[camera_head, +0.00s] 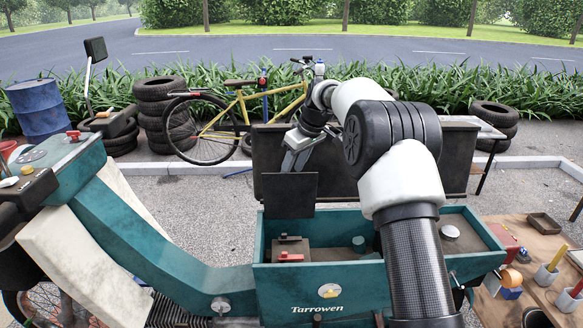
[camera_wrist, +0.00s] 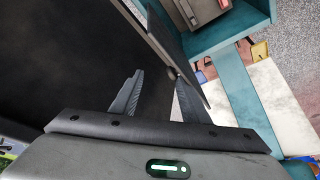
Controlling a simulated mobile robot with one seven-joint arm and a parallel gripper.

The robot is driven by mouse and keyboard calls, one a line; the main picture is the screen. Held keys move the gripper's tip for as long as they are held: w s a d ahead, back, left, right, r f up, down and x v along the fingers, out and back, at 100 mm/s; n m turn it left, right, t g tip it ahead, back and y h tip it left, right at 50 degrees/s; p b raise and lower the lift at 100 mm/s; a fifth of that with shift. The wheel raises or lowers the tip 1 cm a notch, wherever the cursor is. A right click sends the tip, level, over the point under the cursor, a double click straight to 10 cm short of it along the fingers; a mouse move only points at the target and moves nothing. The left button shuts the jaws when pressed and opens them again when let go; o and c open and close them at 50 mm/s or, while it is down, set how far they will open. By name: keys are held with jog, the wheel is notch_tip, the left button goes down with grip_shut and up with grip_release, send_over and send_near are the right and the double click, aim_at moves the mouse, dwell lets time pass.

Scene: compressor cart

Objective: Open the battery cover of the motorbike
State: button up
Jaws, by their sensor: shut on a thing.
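The teal motorbike body (camera_head: 180,250) has an open box marked Tarrowen (camera_head: 400,285). A small dark panel, which looks like the battery cover (camera_head: 290,197), stands raised and near upright at the box's back left. In the wrist view the cover (camera_wrist: 182,50) runs up to my fingers. My gripper (camera_head: 294,150) is at its top edge, shut on it; the wrist view shows the two fingers (camera_wrist: 157,85) a little apart at the panel. The grey-brown battery (camera_head: 290,245) with a red part sits uncovered in the left compartment. My arm hides part of the box.
A larger dark lid (camera_head: 345,150) stands upright behind the box. A yellow bicycle (camera_head: 240,110) and stacked tyres (camera_head: 160,105) are farther back. A wooden table (camera_head: 530,255) with small items is at right. Gravel ground is clear left of the raised panel.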

jog(key=v, duration=1.7)
jog(key=shift+r+t, duration=0.15)
jog(key=shift+t, duration=0.15)
jog(key=shift+s+f+b, duration=0.15)
jog(key=shift+f+b, duration=0.1)
jog(key=shift+b, duration=0.3)
jog(key=c, duration=0.5)
jog(key=s+f+n+b, duration=0.1)
jog(key=b, duration=0.1)
jog(key=s+f+b, duration=0.1)
jog(key=b, duration=0.1)
jog(key=s+f+n+b, duration=0.1)
jog(key=f+b, duration=0.1)
jog(key=b, duration=0.1)
jog(key=shift+s+a+f+n+t+y, duration=0.1)
jog(key=shift+a+f+n+t+y, duration=0.05)
jog(key=shift+a+n+t+y, duration=0.2)
grip_shut()
jog(key=s+f+n+t+y+b, duration=0.1)
jog(key=s+f+n+t+b, duration=0.1)
jog(key=s+f+n+b, duration=0.55)
jog(key=w+a+f+m+b, duration=0.2)
jog(key=w+f, duration=0.3)
jog(key=w, duration=0.3)
jog(key=shift+w+a+m+b, duration=0.35)
jog(key=shift+a+b, duration=0.25)
jog(key=shift+a, duration=0.3)
